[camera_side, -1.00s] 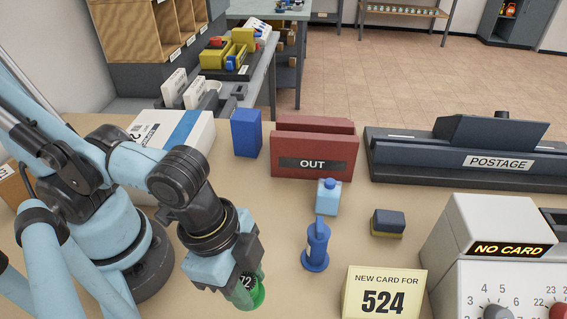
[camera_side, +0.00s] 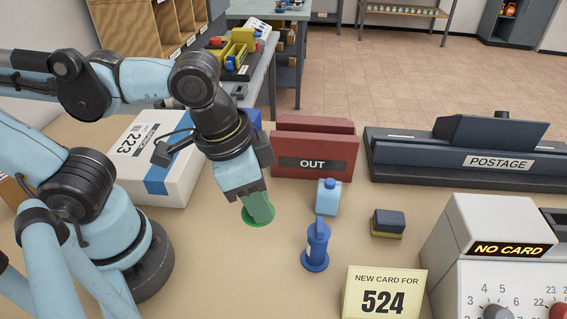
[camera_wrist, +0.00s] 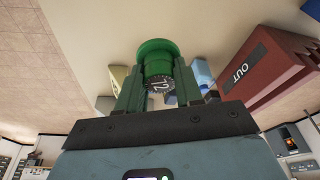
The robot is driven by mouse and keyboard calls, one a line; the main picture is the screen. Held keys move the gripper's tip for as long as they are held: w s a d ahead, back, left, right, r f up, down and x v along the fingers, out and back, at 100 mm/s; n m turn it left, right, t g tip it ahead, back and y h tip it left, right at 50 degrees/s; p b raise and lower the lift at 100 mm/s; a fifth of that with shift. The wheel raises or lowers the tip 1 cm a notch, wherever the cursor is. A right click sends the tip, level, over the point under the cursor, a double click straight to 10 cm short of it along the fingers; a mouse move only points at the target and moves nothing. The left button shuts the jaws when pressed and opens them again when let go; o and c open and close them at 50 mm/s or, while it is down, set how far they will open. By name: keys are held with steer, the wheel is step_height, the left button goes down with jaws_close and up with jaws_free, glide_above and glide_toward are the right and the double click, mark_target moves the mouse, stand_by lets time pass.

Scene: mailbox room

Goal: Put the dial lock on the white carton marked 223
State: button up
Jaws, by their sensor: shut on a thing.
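The dial lock is a green round piece with a wide green flange (camera_side: 258,214) and a black numbered dial, which shows in the wrist view (camera_wrist: 158,84). My gripper (camera_side: 257,203) is shut on it, flange end downward in the side view. The white carton marked 223 (camera_side: 137,142) lies on the table left of my gripper, with a blue band across it. My wrist hides part of the carton's right side. The carton is not seen in the wrist view. The lock is apart from the carton; its height over the table is hard to judge.
A red OUT holder (camera_side: 342,150) and a partly hidden blue block (camera_side: 256,117) stand behind my gripper. A light blue bottle (camera_side: 327,200), a blue round-based piece (camera_side: 316,245) and a dark block (camera_side: 388,222) stand to the right. The 524 card (camera_side: 382,295) is in front.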

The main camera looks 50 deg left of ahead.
steer(key=a+r+n+y, duration=0.25)
steer(key=a+n, duration=0.55)
steer(key=a, duration=0.5)
steer(key=a+r+n+y, duration=0.2)
steer(key=a+r+n, duration=0.2)
steer(key=a+n, duration=0.6)
steer(key=m+g, duration=0.1)
glide_above(158, 137)
steer(key=f, duration=0.6)
steer(key=shift+s+d+f, duration=0.3)
steer(key=shift+d+f, duration=0.05)
steer(key=shift+f+h, duration=0.25)
steer(key=shift+f, duration=1.7)
steer(key=shift+f, duration=0.1)
steer(key=o, duration=1.1)
